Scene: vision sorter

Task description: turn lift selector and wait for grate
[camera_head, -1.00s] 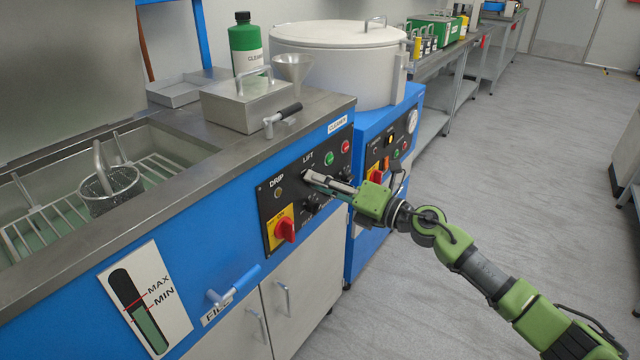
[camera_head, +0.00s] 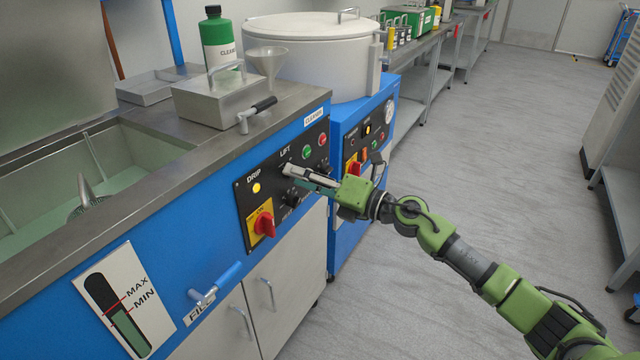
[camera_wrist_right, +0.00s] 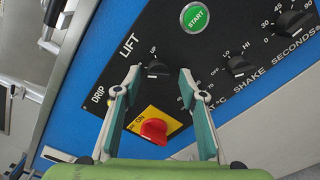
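The lift selector (camera_wrist_right: 158,69) is a small black knob below the UP mark on the black control panel (camera_head: 250,208). In the wrist view it sits between the fingertips of my right gripper (camera_wrist_right: 160,75), with a gap on each side. The fingers are apart and hold nothing. In the head view my right gripper (camera_head: 288,174) reaches the panel at the LIFT label and covers the selector. The grate is not clearly visible in the tank (camera_head: 110,135). Green liquid fills the tank, and a metal basket handle (camera_head: 84,192) shows at its near edge. My left gripper is out of view.
The DRIP lamp (camera_head: 256,188) glows yellow. A red rotary switch (camera_head: 264,224) on a yellow plate sits below it, close under my right gripper. A green START button (camera_wrist_right: 195,16) is above. A blue-handled fill valve (camera_head: 215,284) sticks out lower left.

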